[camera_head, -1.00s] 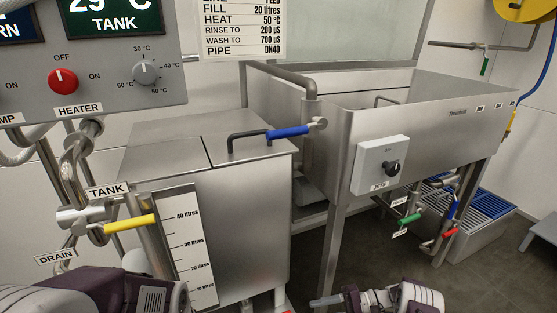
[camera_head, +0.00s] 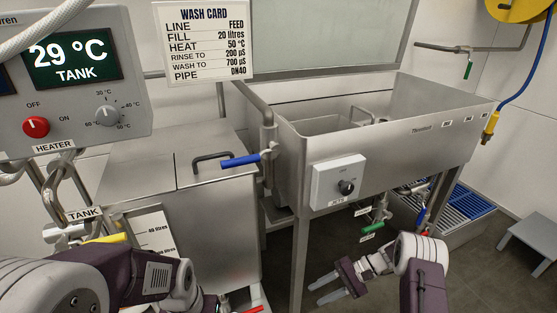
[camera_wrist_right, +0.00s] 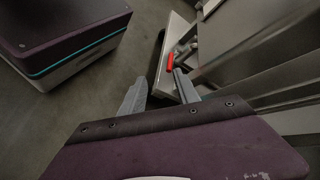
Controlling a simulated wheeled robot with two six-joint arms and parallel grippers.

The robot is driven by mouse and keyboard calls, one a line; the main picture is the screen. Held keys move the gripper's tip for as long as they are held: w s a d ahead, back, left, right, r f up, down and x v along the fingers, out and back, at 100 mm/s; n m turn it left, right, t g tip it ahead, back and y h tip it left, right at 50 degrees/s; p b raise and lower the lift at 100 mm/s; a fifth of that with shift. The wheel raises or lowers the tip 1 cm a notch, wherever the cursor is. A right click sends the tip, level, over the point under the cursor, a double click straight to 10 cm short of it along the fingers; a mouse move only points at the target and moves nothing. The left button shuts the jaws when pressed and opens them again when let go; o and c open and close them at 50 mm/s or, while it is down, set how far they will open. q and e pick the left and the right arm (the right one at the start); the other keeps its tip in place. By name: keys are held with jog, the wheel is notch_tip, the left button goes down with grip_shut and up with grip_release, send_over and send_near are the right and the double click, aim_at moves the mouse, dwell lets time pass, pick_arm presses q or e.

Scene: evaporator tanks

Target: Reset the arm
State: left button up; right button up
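My right arm comes in at the lower right of the head view. Its gripper (camera_head: 317,292) points left with two grey fingers apart and nothing between them, in front of the sink's legs. The right wrist view also shows the two fingers (camera_wrist_right: 158,88) spread and empty, above the floor. Beyond them a red handle (camera_wrist_right: 170,61) shows beside a pale metal surface. My left arm (camera_head: 110,280) crosses the lower left of the head view, in front of the tank; its gripper fingers do not show.
The sink (camera_head: 370,150) carries a black-knobbed box (camera_head: 338,182); green (camera_head: 373,227) and blue handles are below. The heater panel (camera_head: 75,85) reads 29 °C. Floor is open at right, before a grey step (camera_head: 530,245).

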jog(key=s+d+r+n+t+h+p, duration=0.1)
jog(key=s+r+h+p, duration=0.2)
jog(key=r+p, duration=0.9)
jog(key=s+d+r+n+t+h+p, duration=0.1)
jog(key=s+r+h+p, duration=0.3)
jog(key=r+p, duration=0.9)
jog(key=s+d+r+n+t+h+p, duration=0.1)
jog(key=s+r+p, duration=0.7)
jog(key=r, duration=1.9)
jog(key=d+n+h+p, duration=0.1)
jog(key=n+h+p, duration=0.1)
jog(key=h+p, duration=0.1)
jog(key=shift+d+p, duration=0.3)
jog(key=shift+p, duration=0.55)
jog(key=shift+s, duration=0.15)
